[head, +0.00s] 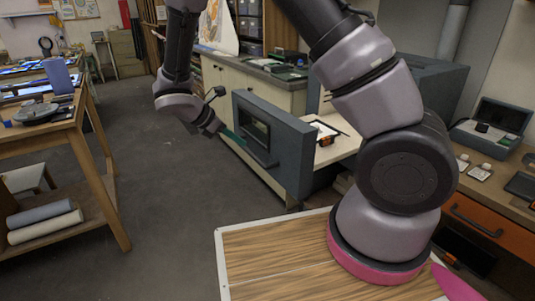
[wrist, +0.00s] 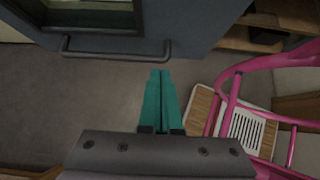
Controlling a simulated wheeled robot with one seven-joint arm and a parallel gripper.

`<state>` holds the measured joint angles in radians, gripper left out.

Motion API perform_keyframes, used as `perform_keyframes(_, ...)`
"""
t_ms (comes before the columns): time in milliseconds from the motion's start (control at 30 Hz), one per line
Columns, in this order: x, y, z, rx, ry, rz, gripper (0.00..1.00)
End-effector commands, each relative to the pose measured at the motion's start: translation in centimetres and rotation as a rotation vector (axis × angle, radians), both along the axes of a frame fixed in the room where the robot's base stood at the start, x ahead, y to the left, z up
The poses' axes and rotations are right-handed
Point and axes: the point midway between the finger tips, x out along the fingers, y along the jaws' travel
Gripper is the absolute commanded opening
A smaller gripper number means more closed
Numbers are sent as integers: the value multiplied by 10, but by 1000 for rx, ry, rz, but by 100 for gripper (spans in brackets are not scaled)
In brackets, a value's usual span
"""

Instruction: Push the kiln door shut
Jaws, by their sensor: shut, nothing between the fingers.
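The kiln door (head: 293,160) is a blue-grey panel with a dark window and a bar handle, standing open in the head view. The kiln body (head: 446,88) is behind my arm, which hides much of it. My gripper (head: 232,136), with teal fingers, is at the door's window-and-handle side, near its left part.
A pale shelf (head: 340,146) with small items on it shows behind the door. Cream cabinets (head: 220,80) with a grey counter stand at the back. A wooden workbench (head: 75,118) is at the left. The grey floor between bench and door is clear.

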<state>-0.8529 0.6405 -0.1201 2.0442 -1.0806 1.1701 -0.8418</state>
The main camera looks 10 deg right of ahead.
Motion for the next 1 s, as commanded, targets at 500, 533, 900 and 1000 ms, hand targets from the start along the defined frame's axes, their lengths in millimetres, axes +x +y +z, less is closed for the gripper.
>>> perform_keyframes(500, 16, -52, -58, -16, 10, 14, 0)
perform_keyframes(533, 18, -56, -63, -16, 11, 15, 0)
perform_keyframes(900, 33, -100, -74, -12, 7, 14, 0)
perform_keyframes(1000, 34, -103, -74, -11, 6, 15, 0)
